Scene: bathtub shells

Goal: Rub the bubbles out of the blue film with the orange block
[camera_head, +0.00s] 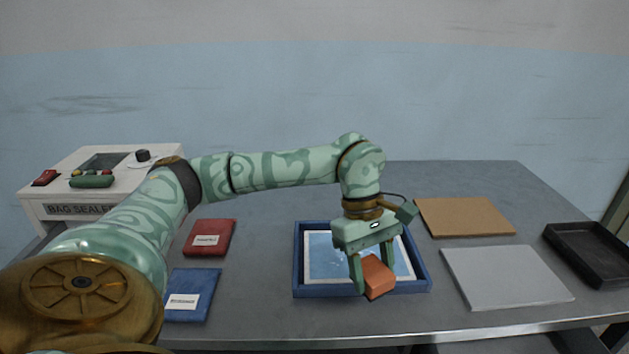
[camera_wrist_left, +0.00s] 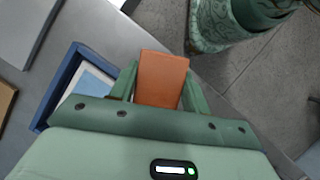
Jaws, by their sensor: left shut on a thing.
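The orange block (camera_head: 378,277) is held between the fingers of my left gripper (camera_head: 371,278), over the front right part of the blue tray (camera_head: 297,272). The block is tilted in the head view; I cannot tell whether it touches anything below. The blue film (camera_head: 324,258) lies in the tray with a white border, partly hidden by my gripper; pale specks show on it. In the left wrist view the orange block (camera_wrist_left: 162,79) fills the gap between the fingers, and the tray (camera_wrist_left: 64,78) is at the left with a corner of the film (camera_wrist_left: 92,84). My right gripper is out of view.
A red packet (camera_head: 209,238) and a blue packet (camera_head: 192,295) lie left of the tray. A brown board (camera_head: 464,216), a grey board (camera_head: 507,277) and a black tray (camera_head: 590,253) are at the right. A bag sealer (camera_head: 100,185) stands at the back left.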

